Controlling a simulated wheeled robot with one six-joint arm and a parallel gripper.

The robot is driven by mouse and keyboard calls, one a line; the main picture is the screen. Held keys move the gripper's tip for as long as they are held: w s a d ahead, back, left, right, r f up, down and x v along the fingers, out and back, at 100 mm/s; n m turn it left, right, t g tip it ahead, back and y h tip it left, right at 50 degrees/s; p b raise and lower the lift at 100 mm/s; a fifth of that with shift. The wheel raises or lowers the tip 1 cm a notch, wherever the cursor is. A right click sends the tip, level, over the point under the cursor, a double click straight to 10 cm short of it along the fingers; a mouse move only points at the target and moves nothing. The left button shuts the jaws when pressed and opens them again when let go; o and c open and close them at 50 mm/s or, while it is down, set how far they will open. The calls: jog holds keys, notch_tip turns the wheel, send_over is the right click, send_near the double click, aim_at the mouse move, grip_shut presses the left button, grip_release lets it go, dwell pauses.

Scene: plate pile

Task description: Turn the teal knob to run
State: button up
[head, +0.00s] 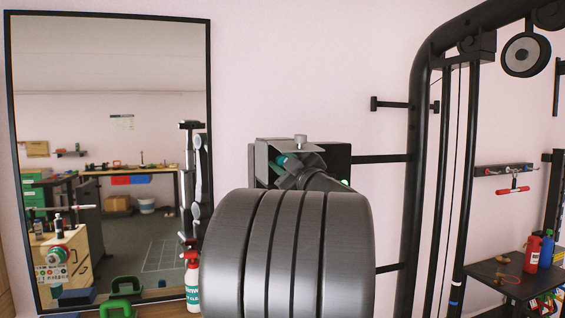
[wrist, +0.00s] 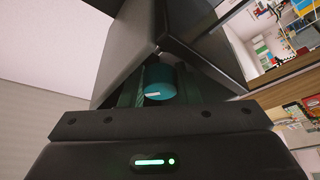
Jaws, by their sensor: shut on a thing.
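The teal knob (wrist: 160,82) is a short round cylinder with a small white mark near its lower edge in the wrist view. My gripper (wrist: 158,90) is shut on it, with a dark finger at each side. In the head view a bit of teal (head: 282,160) shows under a grey metal hood (head: 275,149) on a dark wall-side box (head: 338,160). My own large dark arm link hides most of the gripper and the panel below. I cannot make out any run label or which position the knob's mark points to.
A tall black-framed mirror (head: 110,90) stands at the left. A red-and-white spray bottle (head: 192,285) stands left of my arm. A black gym frame (head: 414,180) rises close on the right. A dark table (head: 500,283) with bottles is at the far right.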

dwell(0.4)
jog(key=o, duration=0.7)
jog(key=b+v, duration=0.3)
jog(key=v, duration=1.1)
jog(key=shift+w, duration=0.1)
